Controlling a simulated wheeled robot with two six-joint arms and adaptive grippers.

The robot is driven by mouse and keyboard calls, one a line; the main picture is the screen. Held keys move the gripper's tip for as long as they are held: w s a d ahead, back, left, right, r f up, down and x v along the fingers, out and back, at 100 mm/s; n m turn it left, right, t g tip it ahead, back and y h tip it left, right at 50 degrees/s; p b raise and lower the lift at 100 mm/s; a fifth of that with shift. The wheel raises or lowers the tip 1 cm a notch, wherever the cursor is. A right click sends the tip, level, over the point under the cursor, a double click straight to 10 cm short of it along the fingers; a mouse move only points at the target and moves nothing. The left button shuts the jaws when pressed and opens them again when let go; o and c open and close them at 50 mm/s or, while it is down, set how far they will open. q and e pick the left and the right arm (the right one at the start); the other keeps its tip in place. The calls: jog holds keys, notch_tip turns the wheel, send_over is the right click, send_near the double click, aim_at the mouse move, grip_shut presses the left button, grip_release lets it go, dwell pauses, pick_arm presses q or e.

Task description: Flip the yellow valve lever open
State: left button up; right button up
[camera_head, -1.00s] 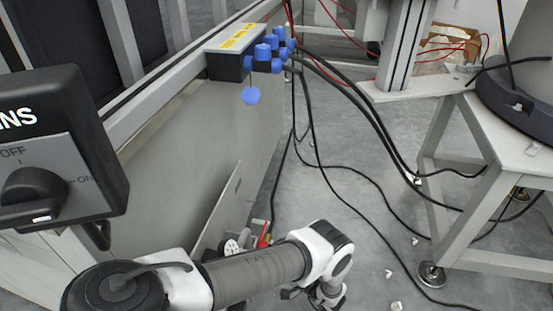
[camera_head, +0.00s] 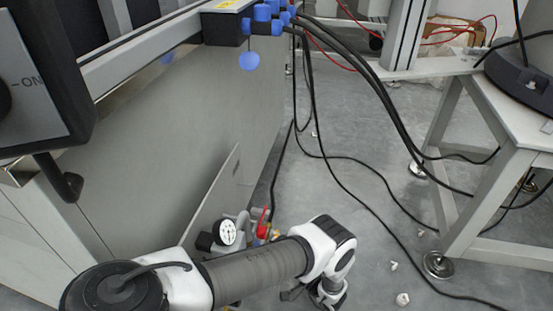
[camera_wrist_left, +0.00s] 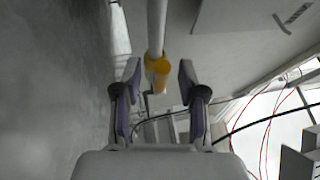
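In the left wrist view a yellow fitting (camera_wrist_left: 157,68), which looks like the yellow valve part, sits on a grey pipe (camera_wrist_left: 157,25). My left gripper (camera_wrist_left: 158,72) is open, one finger on each side of the yellow fitting, with gaps between; I cannot tell whether the fitting is at fingertip depth. In the head view my left arm reaches across the bottom, and its fingers cannot be made out. A red lever (camera_head: 263,221) with a little yellow by it stands beside a round white gauge (camera_head: 228,232) behind the arm. My right gripper is not in view.
A switch box (camera_head: 40,75) is at the left. Black cables (camera_head: 375,110) hang to the floor.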

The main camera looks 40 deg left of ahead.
pick_arm(q)
jog(key=d, duration=0.4)
jog(key=d+f, duration=0.1)
jog(key=d, duration=0.3)
jog(key=d+f, duration=0.1)
jog(key=d, duration=0.3)
jog(key=shift+w, duration=0.2)
jog(key=shift+a, duration=0.1)
jog(key=shift+f, duration=0.1)
